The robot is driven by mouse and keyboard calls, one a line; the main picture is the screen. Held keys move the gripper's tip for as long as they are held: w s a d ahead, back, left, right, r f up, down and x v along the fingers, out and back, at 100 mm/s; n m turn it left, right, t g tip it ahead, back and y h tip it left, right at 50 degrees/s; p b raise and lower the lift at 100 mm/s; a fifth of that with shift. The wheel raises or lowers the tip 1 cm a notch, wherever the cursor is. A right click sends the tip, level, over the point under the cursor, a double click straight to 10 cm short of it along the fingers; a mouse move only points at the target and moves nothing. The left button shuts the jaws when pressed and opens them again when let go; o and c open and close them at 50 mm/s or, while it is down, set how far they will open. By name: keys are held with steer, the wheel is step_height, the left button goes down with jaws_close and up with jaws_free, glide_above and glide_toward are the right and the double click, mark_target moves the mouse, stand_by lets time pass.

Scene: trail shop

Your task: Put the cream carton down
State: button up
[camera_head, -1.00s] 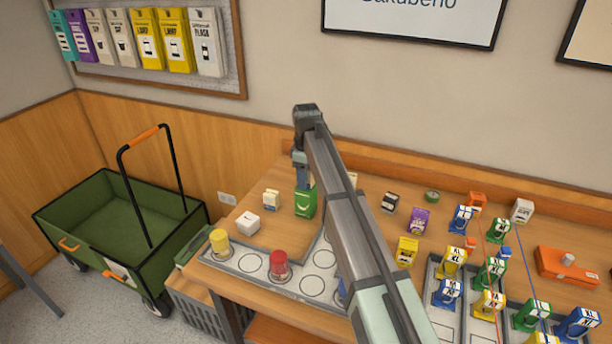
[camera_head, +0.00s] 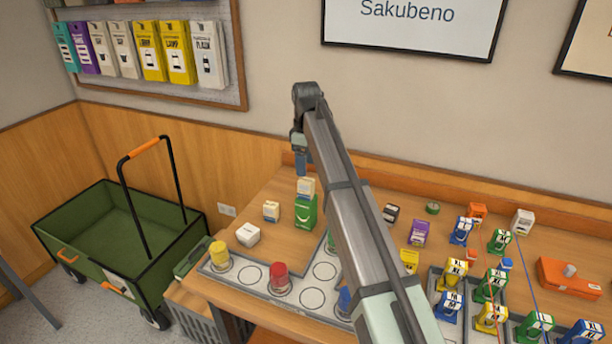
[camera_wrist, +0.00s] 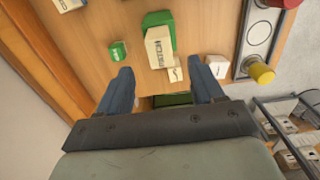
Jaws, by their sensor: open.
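A cream carton (camera_head: 306,187) with dark lettering stands on top of a green box (camera_head: 306,212) on the wooden counter. In the wrist view, the cream carton (camera_wrist: 159,47) is just beyond my fingertips, and the green box (camera_wrist: 157,18) shows behind it. My gripper (camera_head: 302,163) is above the carton in the head view. The wrist view shows the two blue fingers of my gripper (camera_wrist: 160,70) spread apart, with nothing held between them. The carton looks apart from the fingers.
A small cream box (camera_head: 271,211) and a white box (camera_head: 248,235) stand left of the green box. In front is a grey tray (camera_head: 312,298) with a yellow jar (camera_head: 219,254) and a red jar (camera_head: 281,277). Several coloured items crowd the right. A green cart (camera_head: 110,235) stands left.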

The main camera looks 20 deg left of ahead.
steer(key=shift+r, duration=1.45)
steer(key=shift+o, duration=0.5)
